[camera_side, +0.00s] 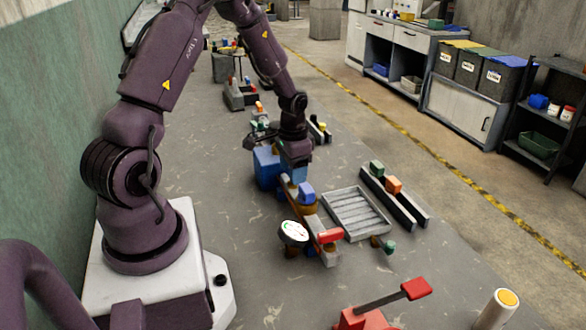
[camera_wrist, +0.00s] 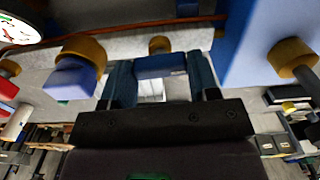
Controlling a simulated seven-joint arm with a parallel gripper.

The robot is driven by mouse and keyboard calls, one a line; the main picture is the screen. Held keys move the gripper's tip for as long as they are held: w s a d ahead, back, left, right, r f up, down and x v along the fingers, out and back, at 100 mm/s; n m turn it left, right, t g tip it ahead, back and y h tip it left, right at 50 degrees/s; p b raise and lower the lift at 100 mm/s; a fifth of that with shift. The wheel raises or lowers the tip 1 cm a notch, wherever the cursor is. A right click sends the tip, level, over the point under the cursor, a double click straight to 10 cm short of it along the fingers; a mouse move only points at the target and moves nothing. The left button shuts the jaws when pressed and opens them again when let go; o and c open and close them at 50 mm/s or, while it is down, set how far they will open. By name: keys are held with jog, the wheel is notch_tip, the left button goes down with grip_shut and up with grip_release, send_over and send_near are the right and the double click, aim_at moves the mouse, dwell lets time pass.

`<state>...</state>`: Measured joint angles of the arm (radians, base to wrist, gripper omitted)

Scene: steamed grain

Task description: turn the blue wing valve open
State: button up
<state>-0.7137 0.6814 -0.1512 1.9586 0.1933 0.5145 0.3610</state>
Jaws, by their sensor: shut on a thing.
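In the wrist view, my gripper (camera_wrist: 160,72) has its two teal fingers on either side of a blue wing valve (camera_wrist: 160,65). The fingers are shut on its blue handle, and its brass stem (camera_wrist: 159,44) shows just beyond. A second blue handle (camera_wrist: 70,78) on a brass fitting sits to the left, apart from the fingers. In the side view, my gripper (camera_side: 294,172) reaches down at the far end of a grey pipe bar, and mostly hides the held valve. The second blue handle (camera_side: 306,191) shows nearer the camera.
A large blue block (camera_side: 267,168) stands close beside my gripper. A white gauge (camera_side: 293,232) and a red handle (camera_side: 330,235) are at the near end of the bar. A slatted grey tray (camera_side: 356,214) lies to the right. A red lever (camera_side: 416,288) stands in front.

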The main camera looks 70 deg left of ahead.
jog(key=shift+m, duration=0.5)
jog(key=o, duration=0.9)
jog(key=shift+r, duration=0.15)
notch_tip(320, 180, up, 13)
jog(key=shift+f, duration=0.15)
